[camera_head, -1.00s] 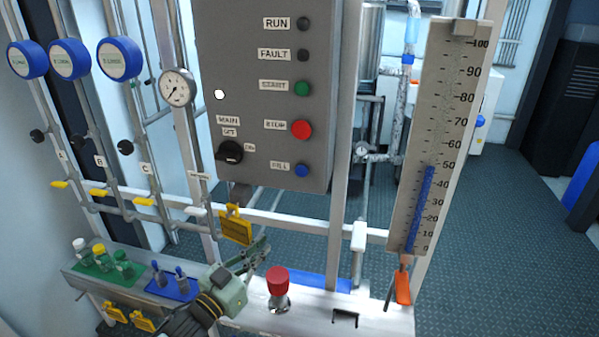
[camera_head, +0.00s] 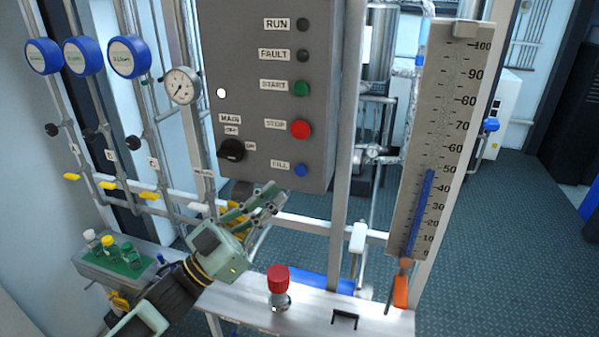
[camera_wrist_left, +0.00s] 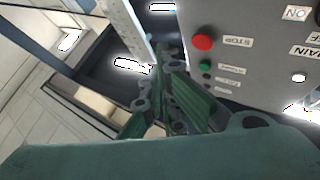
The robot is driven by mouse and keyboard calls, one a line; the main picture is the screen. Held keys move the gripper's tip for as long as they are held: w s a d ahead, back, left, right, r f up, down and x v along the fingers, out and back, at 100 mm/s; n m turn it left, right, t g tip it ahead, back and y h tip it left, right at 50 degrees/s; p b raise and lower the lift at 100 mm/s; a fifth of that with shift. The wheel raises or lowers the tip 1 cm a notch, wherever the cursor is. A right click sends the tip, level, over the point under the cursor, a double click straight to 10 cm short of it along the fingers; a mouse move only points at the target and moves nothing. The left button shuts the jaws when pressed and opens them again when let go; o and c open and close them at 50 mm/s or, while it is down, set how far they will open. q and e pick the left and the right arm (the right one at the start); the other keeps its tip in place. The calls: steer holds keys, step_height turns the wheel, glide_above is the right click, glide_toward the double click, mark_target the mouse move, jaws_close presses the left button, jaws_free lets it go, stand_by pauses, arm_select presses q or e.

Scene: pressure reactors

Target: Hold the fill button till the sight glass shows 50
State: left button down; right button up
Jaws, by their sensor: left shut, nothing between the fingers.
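The blue fill button (camera_head: 301,170) is at the bottom of the grey control panel (camera_head: 262,110), under the red stop button (camera_head: 300,129). The sight glass (camera_head: 430,140) is a tall scale at the right. Its blue column (camera_head: 421,215) tops out at about the 50 mark. My left gripper (camera_head: 277,198) is shut and empty, below and left of the fill button, with a visible gap to it. In the left wrist view its fingers (camera_wrist_left: 172,100) show beside the panel; the fill button cannot be made out there. My right gripper is not in view.
A red-capped knob (camera_head: 279,285) stands on the white ledge (camera_head: 325,318) below the panel. The black main switch (camera_head: 231,150) is left of the fill button. Yellow-handled valves (camera_head: 107,185) and a green tray of bottles (camera_head: 125,258) are at the left.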

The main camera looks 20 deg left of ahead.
mark_target(301, 170)
arm_select(q)
steer(key=w+b, duration=0.2)
steer(key=w, duration=0.7)
steer(key=shift+d, duration=0.2)
steer(key=shift+s, duration=0.1)
stand_by(1.2)
steer(key=shift+w, duration=0.45)
steer(key=shift+w, duration=0.45)
stand_by(0.5)
steer(key=shift+s, duration=0.2)
steer(key=shift+s+p, duration=0.35)
steer(key=shift+s, duration=0.35)
